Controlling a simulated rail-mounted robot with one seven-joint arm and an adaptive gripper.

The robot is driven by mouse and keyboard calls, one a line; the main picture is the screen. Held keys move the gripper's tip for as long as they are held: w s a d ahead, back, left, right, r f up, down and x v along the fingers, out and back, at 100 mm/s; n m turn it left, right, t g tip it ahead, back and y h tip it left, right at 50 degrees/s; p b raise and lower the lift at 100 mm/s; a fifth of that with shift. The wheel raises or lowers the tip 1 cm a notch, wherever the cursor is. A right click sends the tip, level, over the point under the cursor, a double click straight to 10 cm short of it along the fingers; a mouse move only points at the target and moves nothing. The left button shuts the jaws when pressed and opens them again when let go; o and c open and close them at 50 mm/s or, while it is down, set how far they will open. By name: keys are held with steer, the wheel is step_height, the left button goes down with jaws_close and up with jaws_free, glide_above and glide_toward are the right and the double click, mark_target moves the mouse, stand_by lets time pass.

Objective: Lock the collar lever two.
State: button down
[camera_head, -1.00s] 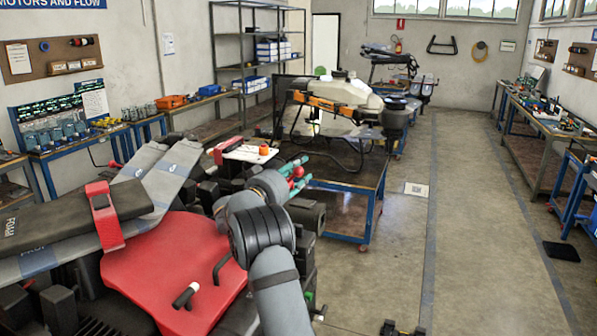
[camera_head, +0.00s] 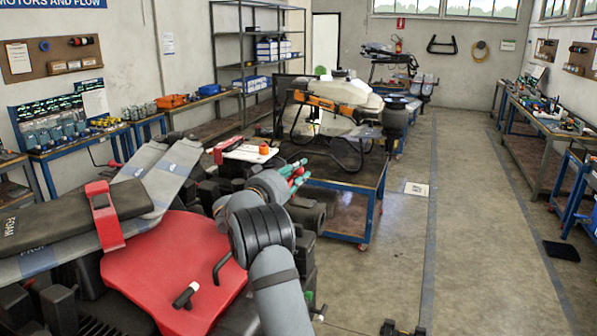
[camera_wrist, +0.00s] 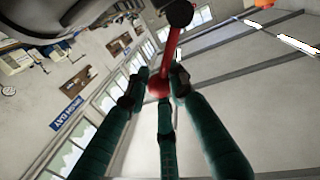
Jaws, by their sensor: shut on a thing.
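In the wrist view, a red lever (camera_wrist: 171,48) with a round red knob runs up to a dark round pivot (camera_wrist: 178,13). My gripper (camera_wrist: 160,82) has teal fingers closed around the knob end, one finger on either side and a third below. In the head view, my gripper (camera_head: 294,173) is beside the drone bench, with a small red part of the lever (camera_head: 299,171) showing between the fingers. The spray drone (camera_head: 340,98), with a white tank and orange arm, stands behind it. The collar is too small to make out in the head view.
The drone rests on a blue-framed bench (camera_head: 345,238) just beyond my gripper. A white-topped surface with an orange part (camera_head: 264,149) is close on the left. A red panel (camera_head: 165,262) and foam pad (camera_head: 72,213) are in front.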

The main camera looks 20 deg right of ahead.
steer(key=m+b, duration=0.1)
steer(key=f+m+b, duration=0.1)
steer(key=b, duration=0.1)
steer(key=shift+s+d+f, duration=0.3)
steer(key=shift+s+d, duration=0.05)
steer(key=shift+s, duration=0.05)
steer(key=shift+s+d+f+m+y+b, duration=0.2)
steer(key=shift+m+b, duration=0.2)
steer(key=shift+m, duration=0.15)
steer(key=shift+s+d+f+m+y+b, duration=0.1)
steer(key=shift+f+m+b, duration=0.1)
steer(key=shift+m+b, duration=0.3)
steer(key=c, duration=1.5)
jaws_free()
steer(key=shift+r, duration=0.1)
step_height(320, 180, up, 10)
